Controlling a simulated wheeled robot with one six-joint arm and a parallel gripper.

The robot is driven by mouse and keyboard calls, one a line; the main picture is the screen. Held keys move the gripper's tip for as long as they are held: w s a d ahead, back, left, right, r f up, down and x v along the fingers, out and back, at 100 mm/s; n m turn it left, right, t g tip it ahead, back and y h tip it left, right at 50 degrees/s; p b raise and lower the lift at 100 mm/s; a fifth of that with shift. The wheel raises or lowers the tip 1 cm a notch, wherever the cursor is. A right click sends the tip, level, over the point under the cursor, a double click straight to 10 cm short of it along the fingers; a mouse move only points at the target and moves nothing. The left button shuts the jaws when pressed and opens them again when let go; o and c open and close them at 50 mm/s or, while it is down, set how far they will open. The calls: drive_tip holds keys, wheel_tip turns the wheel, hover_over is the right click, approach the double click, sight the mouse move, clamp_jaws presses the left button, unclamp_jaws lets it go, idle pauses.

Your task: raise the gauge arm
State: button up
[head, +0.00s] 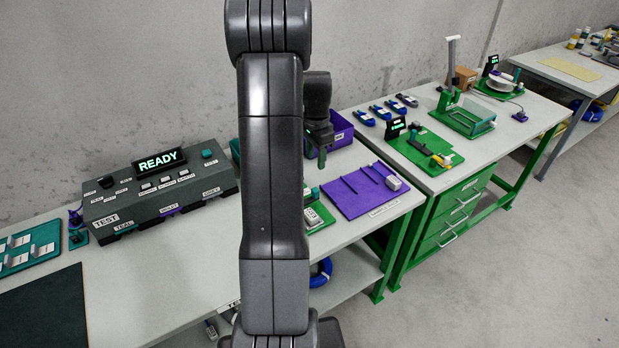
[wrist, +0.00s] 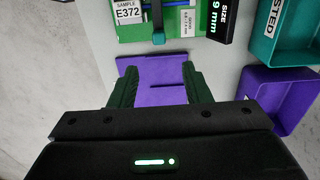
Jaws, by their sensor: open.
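I cannot tell which part is the gauge arm; the top of this station is cut off. My gripper (wrist: 160,80) is open, its dark green fingers apart on either side of a flat violet piece (wrist: 153,69). Contact cannot be told. In the head view, my gripper (head: 321,155) shows beside my arm, which hides the bench behind it.
A teal bin (wrist: 284,45) and a violet bin (wrist: 262,85) stand right of my gripper in the wrist view. In the head view, a dark control box (head: 160,192) with a "READY" screen is left, and a violet mat (head: 358,205) lies right.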

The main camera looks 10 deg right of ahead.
sight(315, 189)
wheel_tip(315, 189, down, 14)
drive_tip(key=shift+s+r+p, duration=0.1)
drive_tip(key=shift+r+p, duration=0.05)
drive_tip(key=shift+p, duration=1.05)
clamp_jaws()
